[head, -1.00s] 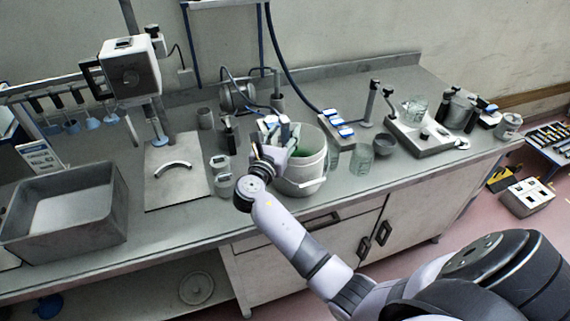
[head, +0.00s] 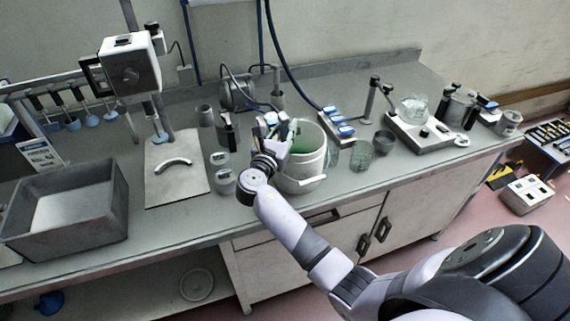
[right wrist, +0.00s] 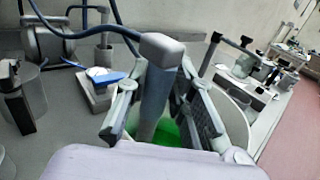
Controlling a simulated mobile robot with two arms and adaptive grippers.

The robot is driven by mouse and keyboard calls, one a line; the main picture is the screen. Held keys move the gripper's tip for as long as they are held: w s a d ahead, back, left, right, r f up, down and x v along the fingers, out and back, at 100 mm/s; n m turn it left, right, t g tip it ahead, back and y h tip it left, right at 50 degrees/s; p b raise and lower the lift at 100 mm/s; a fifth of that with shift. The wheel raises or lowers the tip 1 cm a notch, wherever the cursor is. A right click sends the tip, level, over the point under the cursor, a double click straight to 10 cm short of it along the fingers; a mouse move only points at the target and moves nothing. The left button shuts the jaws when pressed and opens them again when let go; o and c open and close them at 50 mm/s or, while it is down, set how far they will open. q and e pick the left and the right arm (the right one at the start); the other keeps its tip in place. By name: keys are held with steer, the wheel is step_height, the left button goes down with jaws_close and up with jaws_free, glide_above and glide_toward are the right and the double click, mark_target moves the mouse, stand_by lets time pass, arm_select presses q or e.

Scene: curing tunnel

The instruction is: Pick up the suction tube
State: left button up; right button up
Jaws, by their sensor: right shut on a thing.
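The suction tube (right wrist: 158,85) is a grey tube with a blocky light-grey top and a blue hose running to it. It stands between the fingers of my right gripper (head: 273,135), which is shut on it. Its lower end passes in front of green liquid (right wrist: 180,132) in the white bucket (head: 310,172); the end itself is hidden. In the head view the gripper is at the bucket's left rim and hides most of the tube. My left gripper is out of view.
Glass beakers (head: 361,155) and a dark cup (head: 384,143) stand right of the bucket. Small jars (head: 224,181) stand to its left. A flat plate (head: 178,185) with a curved piece and a grey basin (head: 65,210) are further left. The front counter edge is clear.

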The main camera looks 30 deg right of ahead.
steer(key=shift+r, duration=0.2)
jaws_close()
step_height(320, 180, up, 26)
steer(key=p, duration=0.7)
steer(key=shift+f+p, duration=0.15)
steer(key=shift+p, duration=0.25)
stand_by(0.4)
